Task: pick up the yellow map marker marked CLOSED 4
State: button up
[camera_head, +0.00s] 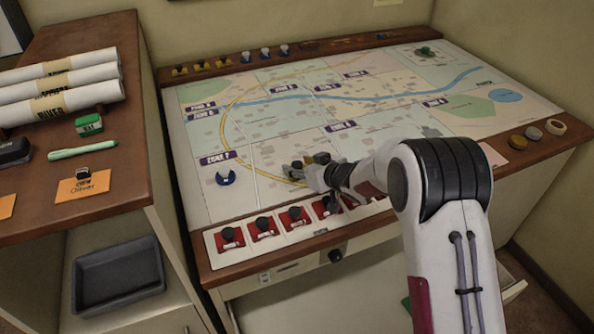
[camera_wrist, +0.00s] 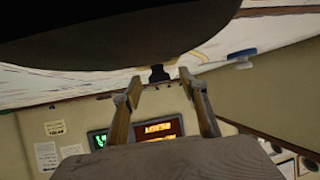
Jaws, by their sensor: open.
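Several yellow map markers with dark knobs, including one yellow marker (camera_head: 201,66), stand on the wooden ledge at the back left of the map table. Their lettering is too small to read, so I cannot tell which is CLOSED 4. My gripper (camera_head: 299,170) is low over the front middle of the map, well in front of those markers. In the wrist view my open gripper (camera_wrist: 160,86) has its two tan fingers apart. A small dark knob (camera_wrist: 158,74) shows beyond the fingertips; its body is hidden by a large dark shape.
Blue-and-white markers (camera_head: 265,53) stand along the back ledge. A blue marker (camera_head: 225,177) sits on the map left of my gripper, and a green one (camera_head: 424,50) at the back right. A wooden cabinet (camera_head: 110,205) stands at left.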

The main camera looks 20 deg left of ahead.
aim_at(300, 167)
grip_shut()
jog(key=shift+r, duration=0.2)
notch_tip(300, 167, up, 10)
jog(key=shift+f, duration=0.2)
dwell(0.5)
dwell(0.4)
